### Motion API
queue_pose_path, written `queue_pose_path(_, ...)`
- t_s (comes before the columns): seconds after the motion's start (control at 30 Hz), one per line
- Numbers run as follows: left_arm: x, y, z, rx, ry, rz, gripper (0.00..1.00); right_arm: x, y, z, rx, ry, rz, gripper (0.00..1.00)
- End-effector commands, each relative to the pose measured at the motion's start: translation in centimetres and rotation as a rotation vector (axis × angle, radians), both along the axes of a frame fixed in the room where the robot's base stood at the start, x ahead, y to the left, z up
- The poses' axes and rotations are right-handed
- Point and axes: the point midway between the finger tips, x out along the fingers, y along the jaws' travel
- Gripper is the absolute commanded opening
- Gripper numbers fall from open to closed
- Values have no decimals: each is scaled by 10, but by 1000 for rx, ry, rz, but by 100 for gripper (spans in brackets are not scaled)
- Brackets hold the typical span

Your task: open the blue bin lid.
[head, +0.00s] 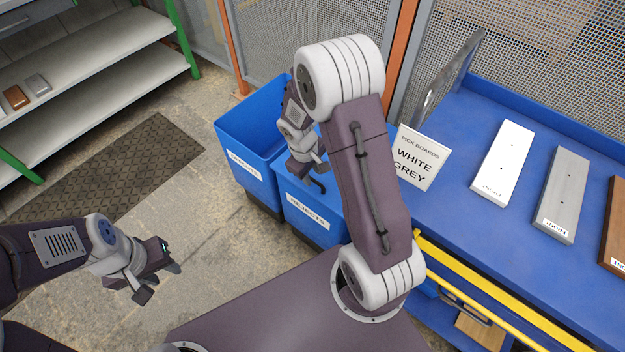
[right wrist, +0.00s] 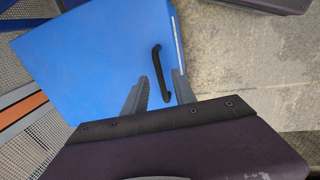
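The blue bin marked REJECTS (head: 306,213) stands on the floor with its flat blue lid (right wrist: 90,60) shut. A black bar handle (right wrist: 160,74) is on the lid near its labelled edge. My right gripper (right wrist: 160,93) is open over the lid, its two fingers on either side of the handle's near end; I cannot tell whether they touch it. In the head view my right gripper (head: 312,172) is low over this bin, partly hidden by my own arm. My left gripper (head: 160,281) is open and empty above the floor at the left.
An open blue bin (head: 240,165) stands beside the REJECTS bin. At right, a blue table (head: 450,215) holds a white board (head: 503,160), a grey board (head: 563,195), a brown board (head: 617,225) and a sign (head: 414,160). Shelves (head: 110,75) stand at upper left, near a dark floor mat (head: 120,165).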

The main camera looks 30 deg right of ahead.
Motion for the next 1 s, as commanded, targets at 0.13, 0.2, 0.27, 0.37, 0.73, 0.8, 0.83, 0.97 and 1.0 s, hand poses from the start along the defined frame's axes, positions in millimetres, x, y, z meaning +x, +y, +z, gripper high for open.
queue_pose_path(0.13, 0, 0, -10, 0, 0, 0, 36, 1, -4, -20, 0, 0, 0, 33)
queue_pose_path(0.2, 0, 0, -11, 0, 0, 0, 36, 2, -4, -23, 0, 0, 0, 33)
queue_pose_path(0.27, 0, 0, -10, 0, 0, 0, 36, 2, -4, -23, 0, 0, 0, 33)
queue_pose_path(0.37, 0, 0, -10, 0, 0, 0, 36, 2, -4, -23, 0, 0, 0, 33)
queue_pose_path(0.73, 0, 0, -10, 0, 0, 0, 36, 2, -4, -22, 0, 0, 0, 0)
queue_pose_path(0.8, 0, 0, -10, 0, 0, 0, 36, 2, -4, -22, 0, 0, 0, 0)
queue_pose_path(0.83, 0, 0, -10, 0, 0, 0, 36, 2, -4, -22, 0, 0, 0, 0)
queue_pose_path(0.97, 0, 0, -10, 0, 0, 0, 36, 2, -4, -22, 0, 0, 0, 0)
queue_pose_path(1.0, 0, 0, -10, 0, 0, 0, 36, 2, -4, -22, 0, 0, 0, 0)
